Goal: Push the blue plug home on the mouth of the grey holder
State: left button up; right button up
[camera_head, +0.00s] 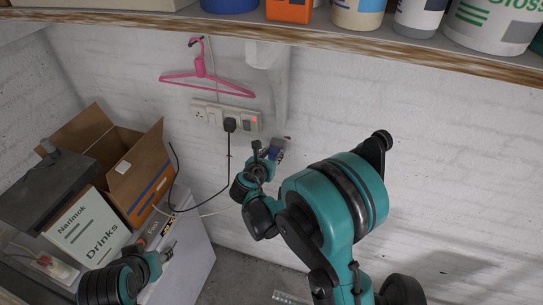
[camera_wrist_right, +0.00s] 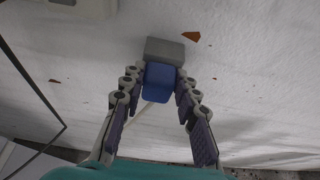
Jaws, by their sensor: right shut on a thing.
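The grey holder (camera_wrist_right: 165,50) is a small block on the white wall in the right wrist view. In the head view the holder (camera_head: 285,141) sits below the wall bracket, partly hidden. The blue plug (camera_wrist_right: 159,82) lies against the holder's near side in the wrist view; I cannot tell how deep it sits. The plug also shows in the head view (camera_head: 277,154). My right gripper (camera_wrist_right: 160,92) is shut on the plug, a finger on each side. In the head view the right gripper (camera_head: 267,155) is small beside the wall. My left gripper (camera_head: 167,252) is low at left, away from both.
A socket strip (camera_head: 208,114) with a black plug and hanging cable is left of the right gripper. A pink hanger (camera_head: 207,83) hangs above it. A shelf (camera_head: 350,40) with containers crosses the top. An open cardboard box (camera_head: 135,165) stands at left.

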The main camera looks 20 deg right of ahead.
jog(key=shift+w+d, duration=0.1)
jog(key=shift+w, duration=0.05)
jog(key=o, duration=1.2)
jog(key=shift+o, duration=0.2)
